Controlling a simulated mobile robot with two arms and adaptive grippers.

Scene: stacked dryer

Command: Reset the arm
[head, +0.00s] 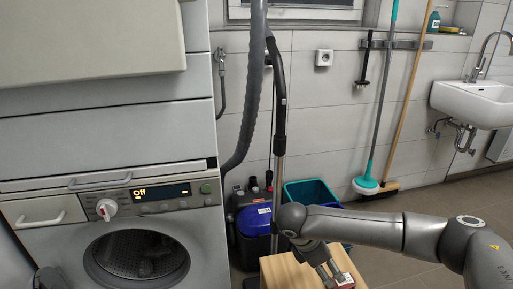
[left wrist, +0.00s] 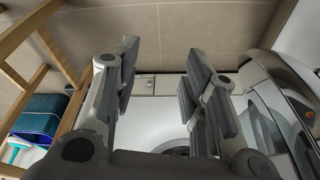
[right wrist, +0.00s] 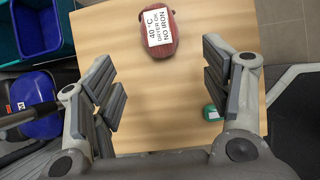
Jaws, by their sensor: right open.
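My right arm reaches in from the right in the head view, its gripper (head: 336,276) pointing down over a wooden table (head: 287,273). In the right wrist view, my right gripper (right wrist: 165,100) is open and empty, its fingers wide apart above the same tabletop (right wrist: 110,40). A red bundle with a white label (right wrist: 172,40) lies beyond the fingertips, apart from them. My left gripper (left wrist: 160,85) is open in the left wrist view with nothing between its fingers. In the head view, only a dark part that may be my left arm shows at the bottom left.
The front-loading machine (head: 62,247) reads "Off" and its round door (head: 138,257) looks shut. A small green object (right wrist: 211,112) lies by the right finger. A teal bin (head: 310,190), a blue-lidded vacuum (head: 255,220) and a broom (head: 378,186) stand by the wall.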

